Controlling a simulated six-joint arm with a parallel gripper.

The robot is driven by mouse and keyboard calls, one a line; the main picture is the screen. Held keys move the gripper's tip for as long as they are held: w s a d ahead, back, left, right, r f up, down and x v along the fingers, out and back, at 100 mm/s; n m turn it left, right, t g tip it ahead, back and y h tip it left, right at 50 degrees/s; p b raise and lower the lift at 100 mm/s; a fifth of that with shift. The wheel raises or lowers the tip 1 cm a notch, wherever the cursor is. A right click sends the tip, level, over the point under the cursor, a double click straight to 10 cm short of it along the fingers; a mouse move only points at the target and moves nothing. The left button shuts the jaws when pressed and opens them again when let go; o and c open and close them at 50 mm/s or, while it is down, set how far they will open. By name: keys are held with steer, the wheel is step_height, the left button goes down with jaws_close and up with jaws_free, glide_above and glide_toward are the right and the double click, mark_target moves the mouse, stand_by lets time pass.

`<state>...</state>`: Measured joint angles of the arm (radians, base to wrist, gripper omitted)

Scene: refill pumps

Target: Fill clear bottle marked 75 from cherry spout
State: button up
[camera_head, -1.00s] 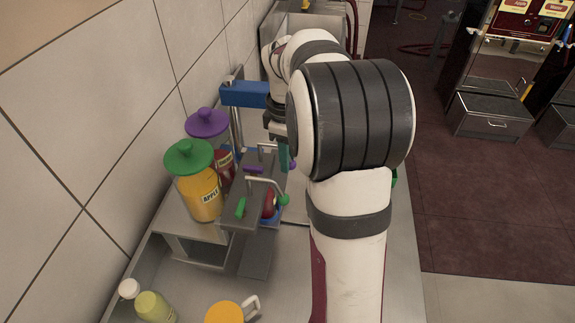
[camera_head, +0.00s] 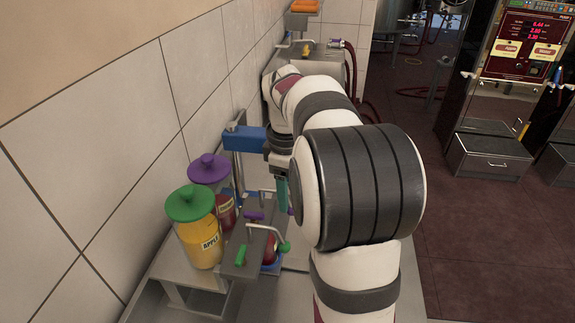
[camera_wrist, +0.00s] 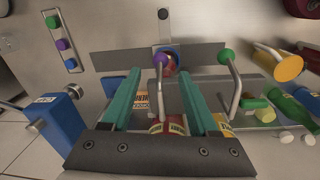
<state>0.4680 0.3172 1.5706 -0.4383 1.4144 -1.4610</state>
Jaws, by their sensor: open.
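In the head view, a red-filled jar with a purple lid (camera_head: 208,168) stands behind a yellow-filled jar marked APPLE with a green lid (camera_head: 190,203). A purple-tipped spout (camera_wrist: 160,61) and a green-tipped spout (camera_wrist: 226,58) show in the wrist view. A red item (camera_wrist: 169,65) sits in a blue holder by the purple-tipped spout, partly hidden. I cannot read a 75 mark anywhere, so I cannot tell whether this is the marked bottle. My gripper (camera_wrist: 160,92) is open, its teal fingers apart. The red labelled jar (camera_wrist: 172,126) shows beyond the gap between them.
A blue clamp-like part (camera_head: 244,139) is on a post by the wall. In the wrist view, blue, purple and green buttons (camera_wrist: 64,44) are on a panel at the upper left.

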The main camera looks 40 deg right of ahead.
step_height(320, 180, up, 13)
steer(key=shift+s+a, duration=0.2)
steer(key=shift+a, duration=0.2)
